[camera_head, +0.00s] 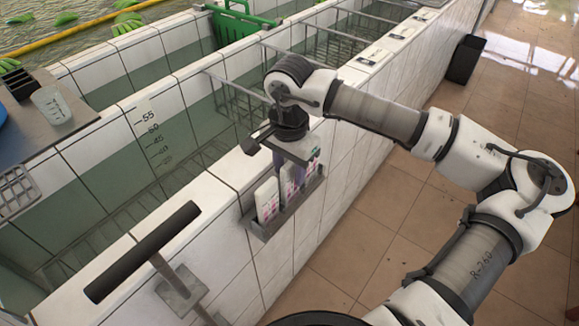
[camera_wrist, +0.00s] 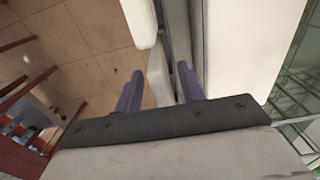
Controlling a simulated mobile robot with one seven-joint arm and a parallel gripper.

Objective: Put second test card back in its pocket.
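My gripper (camera_head: 286,180) points down over a grey rack (camera_head: 264,231) on the tiled wall's outer face. The rack holds white test cards with pink marks. The front card (camera_head: 266,200) stands upright at the rack's left end. A second card (camera_head: 288,188) stands in the middle, partly hidden by my gripper's purple fingers. A third card (camera_head: 314,150), with a green patch, is at the far end. In the wrist view, the fingers (camera_wrist: 160,72) stand apart with a white edge between them. Gaps show beside that edge. The pocket bottoms are hidden.
A dark T-shaped handle (camera_head: 145,250) stands on the wall top at front left. A water tank with a depth scale (camera_head: 155,135) lies behind the wall. A dark bin (camera_head: 466,60) stands on the tiled floor, which is otherwise clear at right.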

